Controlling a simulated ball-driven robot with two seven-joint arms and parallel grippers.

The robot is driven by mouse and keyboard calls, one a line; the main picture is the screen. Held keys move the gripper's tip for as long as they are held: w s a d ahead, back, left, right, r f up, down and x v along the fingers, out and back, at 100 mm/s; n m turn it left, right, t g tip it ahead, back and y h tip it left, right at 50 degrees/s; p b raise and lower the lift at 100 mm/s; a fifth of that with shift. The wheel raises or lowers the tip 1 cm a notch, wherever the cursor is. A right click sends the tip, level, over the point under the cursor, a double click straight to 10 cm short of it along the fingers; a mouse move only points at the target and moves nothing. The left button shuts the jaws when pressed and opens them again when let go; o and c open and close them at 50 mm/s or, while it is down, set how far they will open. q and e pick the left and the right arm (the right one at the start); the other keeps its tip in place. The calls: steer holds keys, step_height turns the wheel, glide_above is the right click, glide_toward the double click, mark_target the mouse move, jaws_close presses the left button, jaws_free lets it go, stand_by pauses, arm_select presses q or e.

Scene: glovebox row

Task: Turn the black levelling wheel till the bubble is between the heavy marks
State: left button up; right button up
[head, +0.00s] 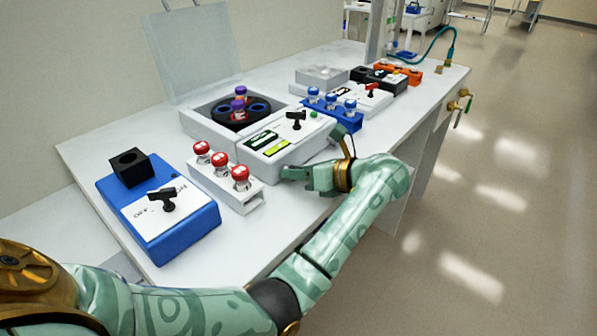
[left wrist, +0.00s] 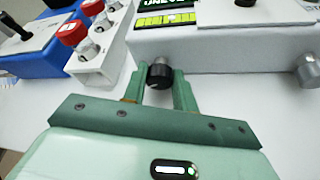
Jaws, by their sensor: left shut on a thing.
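The black levelling wheel (left wrist: 160,76) shows in the left wrist view at the front of a pale grey instrument (left wrist: 225,50). My left gripper (left wrist: 160,84) is shut on the wheel, one green finger on each side. In the head view my left gripper (head: 292,174) is at the front of the instrument (head: 297,152), and the wheel is hidden there. The yellow-green bubble vial (head: 277,148) is on the instrument's top, and it also shows in the left wrist view (left wrist: 168,19). I cannot tell where the bubble lies between the marks. My right gripper is out of view.
A white rack with red-capped vials (head: 250,198) stands close left of the gripper, with a blue switch box (head: 200,222) beyond. A blue rack (head: 345,122) stands to the right. A grey knob (left wrist: 309,70) is on the instrument's front at right. Bare bench lies in front.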

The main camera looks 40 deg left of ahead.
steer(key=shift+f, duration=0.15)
arm_select(q)
steer(key=shift+f+n+t+b, duration=0.25)
steer(key=shift+n+t+b, duration=0.35)
steer(key=shift+n+b, duration=0.45)
steer(key=n+t+b, duration=0.2)
steer(key=b, duration=0.1)
steer(key=shift+s+r, duration=0.1)
steer(key=shift+s, duration=0.1)
steer(key=shift+n+b, duration=0.25)
steer(key=shift+b, duration=0.15)
steer(key=shift+r, duration=0.1)
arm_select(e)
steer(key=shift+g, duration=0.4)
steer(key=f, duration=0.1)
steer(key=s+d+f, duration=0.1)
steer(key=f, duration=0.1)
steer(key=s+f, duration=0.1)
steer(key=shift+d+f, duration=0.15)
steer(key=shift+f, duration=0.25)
arm_select(q)
steer(key=o, duration=1)
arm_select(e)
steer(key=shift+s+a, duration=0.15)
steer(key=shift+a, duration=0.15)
